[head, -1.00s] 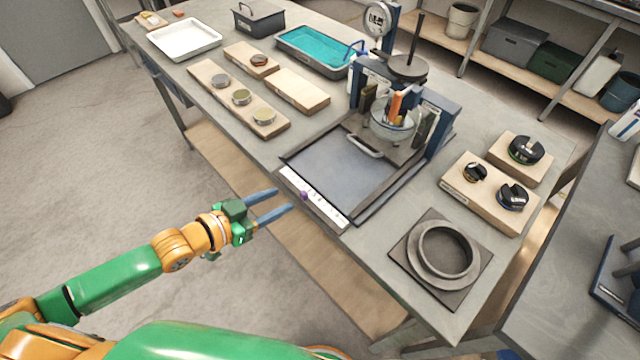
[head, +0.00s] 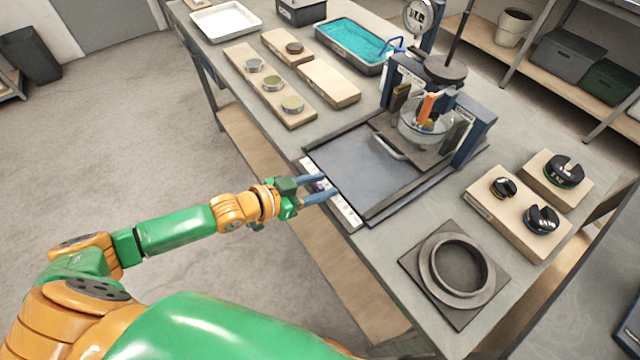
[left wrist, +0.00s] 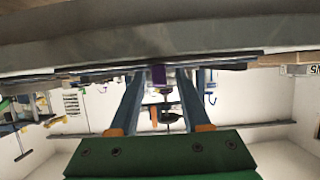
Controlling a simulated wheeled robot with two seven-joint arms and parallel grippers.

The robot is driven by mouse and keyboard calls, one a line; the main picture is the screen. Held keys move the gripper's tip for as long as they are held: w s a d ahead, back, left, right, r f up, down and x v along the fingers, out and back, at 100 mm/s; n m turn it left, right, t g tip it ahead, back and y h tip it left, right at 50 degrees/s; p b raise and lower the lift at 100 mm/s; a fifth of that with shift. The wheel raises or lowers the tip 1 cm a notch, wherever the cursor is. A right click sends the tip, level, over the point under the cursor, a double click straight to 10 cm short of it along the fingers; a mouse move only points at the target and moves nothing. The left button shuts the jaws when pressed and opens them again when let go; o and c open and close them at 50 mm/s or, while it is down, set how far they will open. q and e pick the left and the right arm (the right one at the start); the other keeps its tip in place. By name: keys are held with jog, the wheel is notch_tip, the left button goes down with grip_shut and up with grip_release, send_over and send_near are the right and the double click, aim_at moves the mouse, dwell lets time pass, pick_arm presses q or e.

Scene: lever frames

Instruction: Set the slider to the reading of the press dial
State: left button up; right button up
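The purple slider (head: 319,185) sits on the white scale strip (head: 346,212) along the front edge of the press tray. The slider also shows in the left wrist view (left wrist: 158,74), between the two blue fingertips with a gap on each side. My left gripper (head: 326,189) is open at the strip, its fingers reaching to either side of the slider and partly covering it. The press dial (head: 418,16) is a round white gauge on a blue post behind the press; its reading is too small to tell. My right gripper is not in view.
The press (head: 473,130) holds a glass bowl (head: 420,128) behind the tray. A dark ring on a square plate (head: 415,262) lies to the right. Wooden blocks with dark weights (head: 480,203) stand further right. A wooden board with tins (head: 300,118) lies to the left.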

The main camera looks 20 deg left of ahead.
pick_arm(q)
grip_shut()
jog(key=shift+r, duration=0.1)
dwell(1.1)
